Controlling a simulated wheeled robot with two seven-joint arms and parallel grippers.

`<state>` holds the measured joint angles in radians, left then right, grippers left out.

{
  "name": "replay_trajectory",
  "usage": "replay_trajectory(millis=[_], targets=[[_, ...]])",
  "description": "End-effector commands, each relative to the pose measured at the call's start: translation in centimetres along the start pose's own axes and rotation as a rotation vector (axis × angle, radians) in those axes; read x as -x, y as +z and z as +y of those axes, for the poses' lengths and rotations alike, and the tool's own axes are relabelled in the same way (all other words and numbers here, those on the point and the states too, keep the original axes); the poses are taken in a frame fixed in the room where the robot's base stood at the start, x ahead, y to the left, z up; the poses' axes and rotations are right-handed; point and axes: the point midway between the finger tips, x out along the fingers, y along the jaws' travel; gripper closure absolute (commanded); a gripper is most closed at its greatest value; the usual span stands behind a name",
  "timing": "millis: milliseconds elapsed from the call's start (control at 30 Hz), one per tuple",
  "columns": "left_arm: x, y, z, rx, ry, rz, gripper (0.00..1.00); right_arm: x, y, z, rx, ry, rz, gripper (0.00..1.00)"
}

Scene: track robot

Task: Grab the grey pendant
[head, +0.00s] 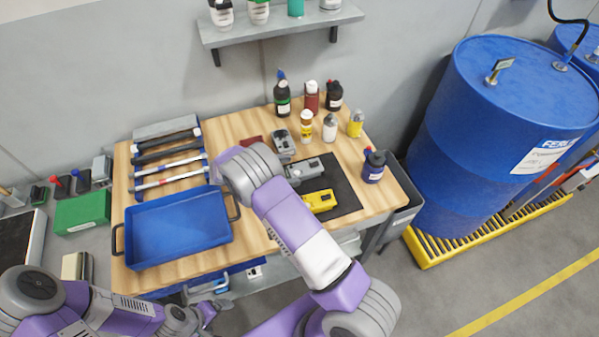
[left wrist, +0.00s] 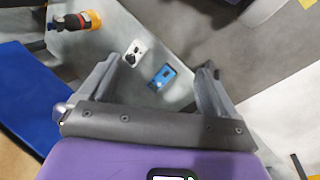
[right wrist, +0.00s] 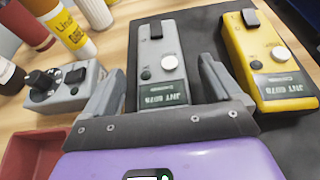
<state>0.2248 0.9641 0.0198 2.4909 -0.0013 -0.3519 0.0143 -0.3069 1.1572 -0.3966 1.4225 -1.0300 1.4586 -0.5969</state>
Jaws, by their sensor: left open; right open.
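The grey pendant (head: 304,168) lies on a black mat on the wooden bench, beside the yellow pendant (head: 320,201). In the right wrist view the grey pendant (right wrist: 160,62) lies ahead, its far body between the fingers' lines and its labelled end close to the palm. My right gripper (right wrist: 160,78) is open, with one finger on either side of the pendant in that picture; whether it touches cannot be told. In the head view my right arm hides the right gripper. My left gripper (head: 208,312) is open and empty below the bench's front edge; it also shows in the left wrist view (left wrist: 160,65).
A grey knobbed box (right wrist: 68,86) and a red tray (right wrist: 32,140) lie left of the pendant in the right wrist view. Several bottles (head: 306,127) stand behind. A blue tray (head: 180,228) fills the bench's left. Blue drums (head: 500,110) stand at right.

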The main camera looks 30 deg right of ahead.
Motion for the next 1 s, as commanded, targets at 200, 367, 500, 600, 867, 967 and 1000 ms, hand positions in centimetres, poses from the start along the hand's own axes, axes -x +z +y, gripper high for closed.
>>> replay_trajectory(millis=[200, 367, 500, 600, 867, 967, 1000], targets=[[-0.2, 0.0, -0.1, 0.0, 0.0, 0.0, 0.09, -2.3, 0.0, 0.0, 0.0, 0.0, 0.0, 0.08], [-0.2, 0.0, -0.1, 0.0, 0.0, 0.0, 0.09, -2.2, 0.0, 0.0, 0.0, 0.001, 0.0, 0.08], [-0.2, 0.0, -0.1, 0.0, 0.0, 0.0, 0.09, -2.2, 0.0, 0.0, 0.0, 0.001, 0.0, 0.3], [-0.2, 0.0, -0.1, 0.0, 0.0, 0.0, 0.09, -2.2, 0.0, 0.0, 0.0, 0.001, 0.0, 0.45], [-0.2, 0.0, -0.1, 0.0, 0.0, 0.0, 0.09, -2.2, 0.1, 0.0, -0.001, 0.001, -0.001, 0.75], [-0.2, 0.0, -0.1, 0.0, 0.0, 0.0, 0.09, -2.2, 0.1, 0.0, -0.001, 0.001, -0.001, 0.75], [-0.1, 0.0, -0.1, 0.0, 0.0, 0.0, 0.09, -2.2, 0.1, 0.1, -0.001, 0.001, -0.001, 0.75]])
